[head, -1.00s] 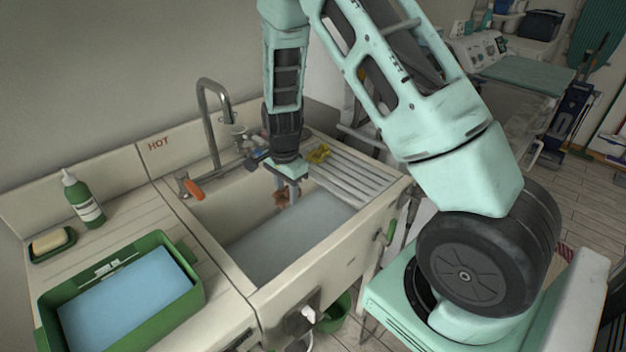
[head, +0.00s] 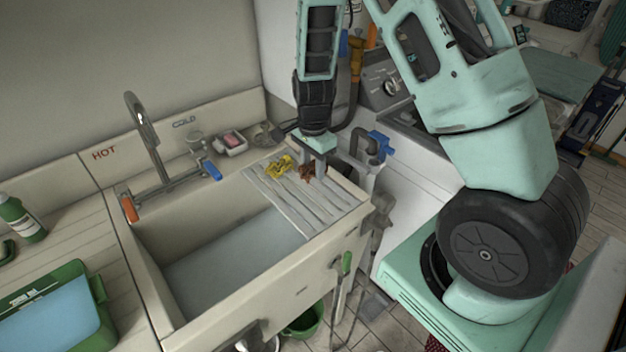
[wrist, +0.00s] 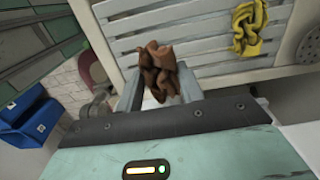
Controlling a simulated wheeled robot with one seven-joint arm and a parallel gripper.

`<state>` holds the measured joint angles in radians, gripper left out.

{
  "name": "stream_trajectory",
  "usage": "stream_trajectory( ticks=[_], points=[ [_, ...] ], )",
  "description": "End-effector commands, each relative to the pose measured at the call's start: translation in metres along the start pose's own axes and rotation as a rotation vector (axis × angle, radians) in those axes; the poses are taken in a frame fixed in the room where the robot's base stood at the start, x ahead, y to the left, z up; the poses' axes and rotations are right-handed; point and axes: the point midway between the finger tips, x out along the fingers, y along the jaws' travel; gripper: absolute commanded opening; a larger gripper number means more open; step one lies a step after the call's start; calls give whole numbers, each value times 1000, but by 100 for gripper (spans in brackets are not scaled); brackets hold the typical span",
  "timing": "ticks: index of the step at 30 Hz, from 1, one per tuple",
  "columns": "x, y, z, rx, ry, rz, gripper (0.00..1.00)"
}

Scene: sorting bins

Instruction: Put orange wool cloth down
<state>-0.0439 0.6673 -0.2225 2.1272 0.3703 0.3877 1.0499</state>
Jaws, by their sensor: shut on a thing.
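The orange wool cloth (head: 306,173) shows as a crumpled brownish-orange bundle. My gripper (head: 313,170) is shut on it, over the right end of the slatted draining board (head: 318,212) beside the sink. In the wrist view the cloth (wrist: 160,70) is bunched between the two fingers (wrist: 158,88), with the pale slats behind it. I cannot tell whether the cloth touches the slats.
A yellow cloth (head: 280,166) lies on the draining board just left of the orange one. The water-filled sink (head: 225,255) is to the left. A tap (head: 148,125) and a soap dish (head: 231,143) stand along the back. The front slats are clear.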

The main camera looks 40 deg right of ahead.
Motion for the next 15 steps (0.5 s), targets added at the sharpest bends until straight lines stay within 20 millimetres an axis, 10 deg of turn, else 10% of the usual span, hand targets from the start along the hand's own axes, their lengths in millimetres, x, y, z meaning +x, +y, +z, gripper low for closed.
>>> stream_trajectory(
  ticks=[15],
  points=[
    [68, 1, 0, 2, -1, 4, 15]
  ],
)
